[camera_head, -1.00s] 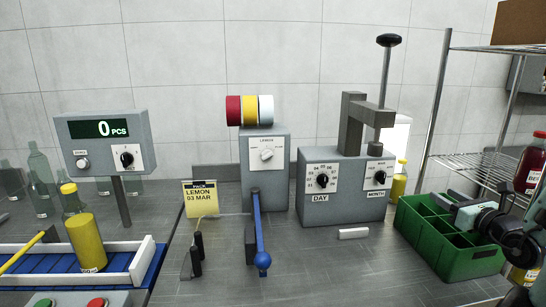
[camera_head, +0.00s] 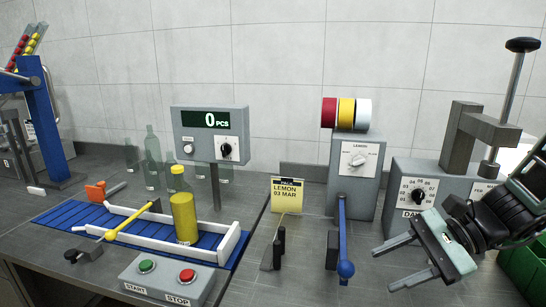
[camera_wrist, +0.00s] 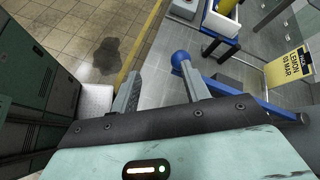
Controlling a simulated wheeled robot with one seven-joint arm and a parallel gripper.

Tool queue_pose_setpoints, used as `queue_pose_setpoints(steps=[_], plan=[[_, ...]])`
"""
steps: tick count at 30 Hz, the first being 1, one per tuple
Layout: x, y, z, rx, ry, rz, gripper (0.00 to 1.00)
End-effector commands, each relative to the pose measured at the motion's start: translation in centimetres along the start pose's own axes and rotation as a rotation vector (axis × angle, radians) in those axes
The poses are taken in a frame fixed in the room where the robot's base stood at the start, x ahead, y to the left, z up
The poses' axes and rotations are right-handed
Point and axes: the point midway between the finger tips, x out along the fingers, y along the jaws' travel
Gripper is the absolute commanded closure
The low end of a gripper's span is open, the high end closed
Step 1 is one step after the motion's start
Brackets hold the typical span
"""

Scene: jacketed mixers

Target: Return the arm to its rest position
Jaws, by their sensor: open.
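My gripper (camera_head: 397,263) is at the lower right of the head view, in front of the date press with its dial (camera_head: 418,190). Its two fingers are apart with nothing between them.
A conveyor (camera_head: 70,212) carries a yellow bottle (camera_head: 184,216). A START/STOP box (camera_head: 165,281) stands in front. The counter display (camera_head: 210,130), lemon note (camera_head: 287,194) and green crate (camera_head: 521,265) are nearby. Lockers (camera_wrist: 30,70) line the left of the wrist view.

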Motion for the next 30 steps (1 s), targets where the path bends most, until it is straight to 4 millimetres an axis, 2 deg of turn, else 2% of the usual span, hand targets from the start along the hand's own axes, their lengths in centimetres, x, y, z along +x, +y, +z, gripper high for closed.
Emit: queue_pose_setpoints(steps=[1,4,9,12,18,21,25,30], plan=[[1.6,1.5,1.7,-0.104,0.010,0.120,0.54],[3.7,4.7,3.9,-0.316,0.039,0.342,0.54],[5.4,9.1,6.2,-0.720,0.088,0.670,0.54],[5.8,10.8,7.2,-0.980,0.114,0.830,0.54],[6.3,11.9,9.1,-1.456,0.151,1.037,0.54],[6.6,12.1,9.8,-1.613,0.159,1.084,0.54],[6.8,12.0,10.3,-1.714,0.164,1.109,0.54],[6.8,12.0,10.3,-1.731,0.165,1.114,0.54]])
